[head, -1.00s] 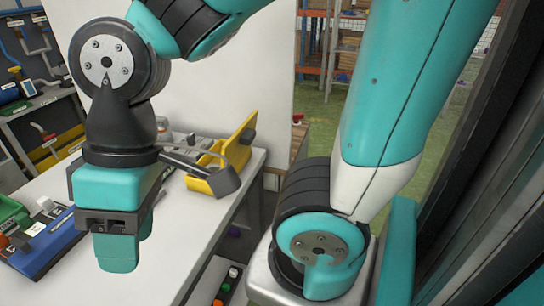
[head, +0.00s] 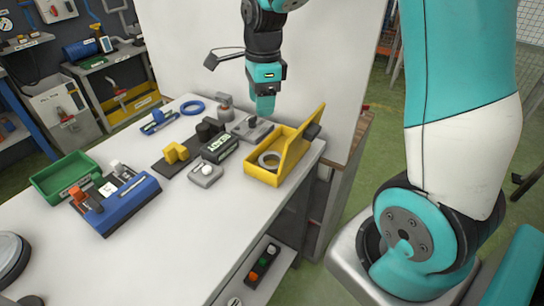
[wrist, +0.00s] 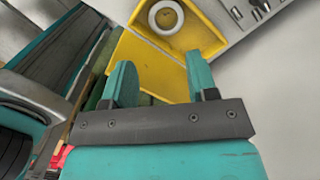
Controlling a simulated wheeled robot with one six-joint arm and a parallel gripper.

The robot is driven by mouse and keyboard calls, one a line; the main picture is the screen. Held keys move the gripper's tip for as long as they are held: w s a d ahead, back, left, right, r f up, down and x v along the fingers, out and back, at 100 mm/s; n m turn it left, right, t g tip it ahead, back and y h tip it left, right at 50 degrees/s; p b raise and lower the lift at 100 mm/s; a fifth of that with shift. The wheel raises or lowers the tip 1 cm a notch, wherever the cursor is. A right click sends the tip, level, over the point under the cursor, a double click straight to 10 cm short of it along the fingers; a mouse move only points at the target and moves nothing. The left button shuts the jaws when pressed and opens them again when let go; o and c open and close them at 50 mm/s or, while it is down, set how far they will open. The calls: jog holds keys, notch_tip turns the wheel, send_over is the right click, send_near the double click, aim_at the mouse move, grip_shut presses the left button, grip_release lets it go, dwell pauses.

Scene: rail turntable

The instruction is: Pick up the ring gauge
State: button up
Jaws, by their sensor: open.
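The ring gauge appears to be the grey metal ring (head: 269,159) lying inside an open yellow box (head: 262,176) near the right edge of the table. The ring also shows in the wrist view (wrist: 166,17), at the top, inside the yellow box (wrist: 185,87). My gripper (head: 264,106) points down above the back of the table, just behind the box in the head view. In the wrist view, the two teal fingers of my gripper (wrist: 161,72) are apart with nothing between them. The ring lies beyond their tips.
The box's raised yellow lid (head: 302,142) stands on its right side. A grey block (head: 250,128), a black labelled block (head: 219,146) and a yellow part (head: 176,153) stand nearby. A blue ring (head: 192,107) lies farther left.

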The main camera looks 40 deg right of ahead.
jog(key=w+d+f+m, duration=0.2)
jog(key=d+m, duration=0.2)
jog(key=m, duration=0.1)
jog(key=p, duration=0.2)
send_over(273, 153)
jog(key=shift+h, duration=0.3)
notch_tip(273, 153, down, 10)
jog(key=shift+w+a+f, duration=0.1)
jog(key=shift+w+f, duration=0.05)
jog(key=shift+f, duration=0.1)
jog(key=shift+f+p, duration=1.15)
jog(key=shift+f, duration=1.9)
grip_shut()
